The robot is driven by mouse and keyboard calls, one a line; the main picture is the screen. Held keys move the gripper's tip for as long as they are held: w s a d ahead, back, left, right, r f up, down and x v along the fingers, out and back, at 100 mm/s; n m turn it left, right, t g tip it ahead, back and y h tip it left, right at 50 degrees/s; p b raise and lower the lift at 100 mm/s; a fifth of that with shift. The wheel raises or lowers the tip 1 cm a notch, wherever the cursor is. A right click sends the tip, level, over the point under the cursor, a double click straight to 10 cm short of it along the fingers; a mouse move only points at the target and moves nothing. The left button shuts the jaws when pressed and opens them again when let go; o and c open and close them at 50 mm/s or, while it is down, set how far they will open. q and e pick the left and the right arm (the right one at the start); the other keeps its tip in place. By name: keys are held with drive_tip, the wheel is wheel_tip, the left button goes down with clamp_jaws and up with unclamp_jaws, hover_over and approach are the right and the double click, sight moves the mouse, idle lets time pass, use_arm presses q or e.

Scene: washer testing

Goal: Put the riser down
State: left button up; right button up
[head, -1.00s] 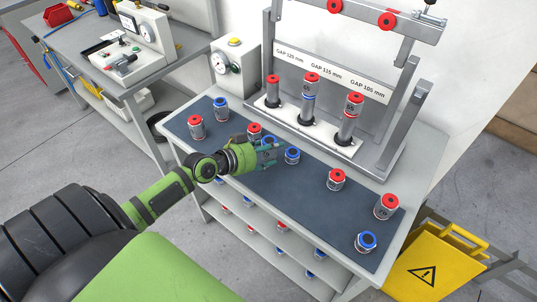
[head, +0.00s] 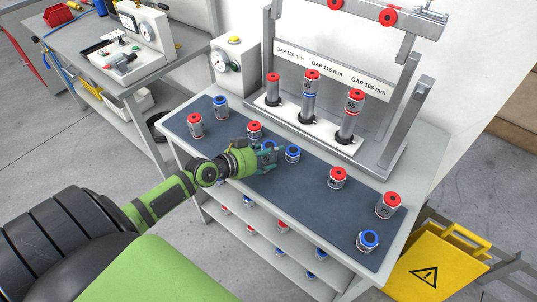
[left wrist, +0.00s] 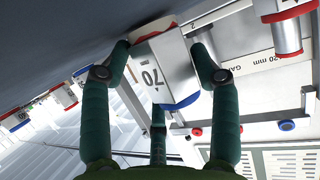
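My left gripper (head: 270,158) is low over the dark mat (head: 310,197) on the bench. In the left wrist view, its fingers (left wrist: 160,60) close around a grey riser marked 70 (left wrist: 153,75), with one blue end and one red end. The red end is towards the mat; I cannot tell whether it touches. In the head view the fingers hide most of this riser. A blue-topped riser (head: 292,154) stands just right of the gripper, and a red-topped riser (head: 254,131) stands just behind it. My right gripper is in neither view.
More risers stand on the mat: red (head: 195,125) and blue (head: 221,108) at left, red (head: 337,178), red (head: 388,206) and blue (head: 368,241) at right. A gap-labelled stand (head: 415,120) holds three columns behind. The front middle of the mat is clear.

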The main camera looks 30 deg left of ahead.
use_arm(q)
drive_tip(key=shift+o, duration=0.9)
drive_tip(key=shift+s+d+f, duration=0.1)
drive_tip(key=shift+s+f, duration=0.05)
drive_tip(key=shift+f, duration=0.3)
drive_tip(key=shift+s+d, duration=0.1)
drive_tip(key=shift+r+p, duration=0.35)
drive_tip(key=shift+p, duration=0.15)
drive_tip(key=shift+r+p, duration=0.4)
drive_tip(key=shift+p, duration=0.05)
drive_tip(key=v, duration=0.3)
drive_tip(key=b+v, duration=0.1)
drive_tip(key=v, duration=0.2)
drive_tip(key=b+v, duration=0.1)
drive_tip(key=v, duration=0.2)
drive_tip(key=shift+s+a, duration=0.2)
drive_tip(key=shift+a, duration=0.15)
drive_tip(key=shift+r+v, duration=0.2)
drive_tip(key=shift+v, duration=0.85)
drive_tip(key=shift+w, duration=0.1)
